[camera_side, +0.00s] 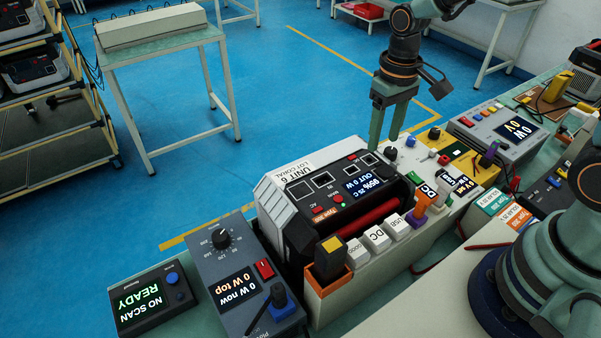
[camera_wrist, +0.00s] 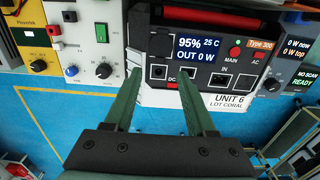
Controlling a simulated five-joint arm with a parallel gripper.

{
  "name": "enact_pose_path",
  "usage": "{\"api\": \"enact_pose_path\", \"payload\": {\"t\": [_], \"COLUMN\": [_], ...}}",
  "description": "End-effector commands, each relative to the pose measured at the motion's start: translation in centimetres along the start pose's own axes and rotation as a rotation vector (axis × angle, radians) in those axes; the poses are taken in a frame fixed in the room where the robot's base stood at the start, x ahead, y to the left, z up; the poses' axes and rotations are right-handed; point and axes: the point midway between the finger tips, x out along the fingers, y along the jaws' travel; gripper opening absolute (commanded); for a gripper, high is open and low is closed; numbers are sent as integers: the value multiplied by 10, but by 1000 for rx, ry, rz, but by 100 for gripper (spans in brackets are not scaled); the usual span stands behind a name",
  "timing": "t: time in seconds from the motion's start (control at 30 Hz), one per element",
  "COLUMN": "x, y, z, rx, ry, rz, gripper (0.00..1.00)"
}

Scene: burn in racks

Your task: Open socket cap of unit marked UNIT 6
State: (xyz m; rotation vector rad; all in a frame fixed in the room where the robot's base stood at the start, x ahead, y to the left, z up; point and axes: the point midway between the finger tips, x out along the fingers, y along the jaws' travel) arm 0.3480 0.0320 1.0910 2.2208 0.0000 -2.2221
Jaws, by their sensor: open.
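The unit marked UNIT 6 (camera_side: 288,207) is a white and black power box with a lit display, lying in the bench rack. Its label and panel (camera_wrist: 232,99) also show in the wrist view. A row of square sockets or covers runs along the panel, with an IN socket (camera_wrist: 221,80) and a dark square (camera_wrist: 247,82) to its right. I cannot tell which are capped. My gripper (camera_side: 382,143) is open, pointing down at the panel's DC end. In the wrist view its fingers (camera_wrist: 158,68) straddle the leftmost socket; the right fingertip overlaps the second socket. Contact is unclear.
A grey meter (camera_side: 228,267) and a scan box (camera_side: 150,297) stand left of the unit. A black knob (camera_wrist: 104,70) and other instruments stand close beyond the left finger.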

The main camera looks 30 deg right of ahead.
Motion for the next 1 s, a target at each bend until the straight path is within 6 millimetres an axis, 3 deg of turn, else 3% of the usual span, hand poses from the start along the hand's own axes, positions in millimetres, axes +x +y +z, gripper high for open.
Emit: {"api": "enact_pose_path", "payload": {"t": [0.1,0.3,0.73,0.77,0.8,0.9,1.0], "x": [23,47,55,55,55,55,55], "y": [0,0,0,0,0,0,0], "z": [1,1,0,0,0,0,0], "rx": [0,0,0,0,0,0,0], "ry": [-6,-4,0,0,0,0,0], "rz": [1,0,0,0,0,0,0], "gripper": [56,56,56,48,33,0,0]}}
